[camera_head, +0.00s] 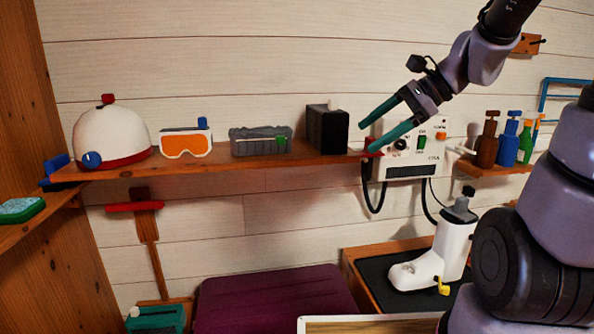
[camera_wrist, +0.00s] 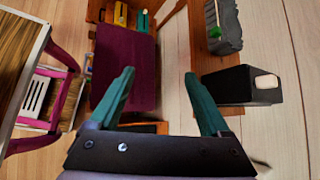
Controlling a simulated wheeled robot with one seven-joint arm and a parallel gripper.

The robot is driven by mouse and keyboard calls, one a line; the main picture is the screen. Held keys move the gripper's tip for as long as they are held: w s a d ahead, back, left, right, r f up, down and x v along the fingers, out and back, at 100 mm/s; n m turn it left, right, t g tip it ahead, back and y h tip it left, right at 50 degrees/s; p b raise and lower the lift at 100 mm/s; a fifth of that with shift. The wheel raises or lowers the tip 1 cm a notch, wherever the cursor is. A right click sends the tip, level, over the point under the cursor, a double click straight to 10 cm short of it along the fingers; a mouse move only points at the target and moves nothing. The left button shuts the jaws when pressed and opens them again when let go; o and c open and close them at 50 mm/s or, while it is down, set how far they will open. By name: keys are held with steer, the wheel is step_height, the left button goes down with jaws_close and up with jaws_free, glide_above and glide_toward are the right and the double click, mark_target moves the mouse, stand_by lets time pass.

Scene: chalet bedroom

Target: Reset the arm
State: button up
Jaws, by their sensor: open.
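My gripper (camera_head: 368,137) is open and empty, its two teal fingers spread in front of the right part of the wall shelf. It also shows in the wrist view (camera_wrist: 158,82), with nothing between the fingers. My arm reaches in from the upper right in the head view. A black box (camera_head: 327,129) with a light knob or cap stands on the shelf just left of the fingertips. In the wrist view the black box (camera_wrist: 238,86) is right of the right finger; I cannot tell whether they touch.
The wooden shelf (camera_head: 220,166) holds a white helmet (camera_head: 112,138), orange goggles (camera_head: 186,143) and a grey case (camera_head: 260,141). A white control box (camera_head: 413,160) hangs behind the gripper. A white boot (camera_head: 440,250) stands below on a dark mat. A purple cushioned surface (camera_head: 275,300) lies low in front.

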steer(key=s+d+r+n+t+h, duration=0.4)
steer(key=s+d+n+h, duration=0.3)
steer(key=n, duration=0.3)
steer(key=shift+s+d+r, duration=0.3)
steer(key=shift+d+r, duration=0.4)
steer(key=shift+r, duration=0.05)
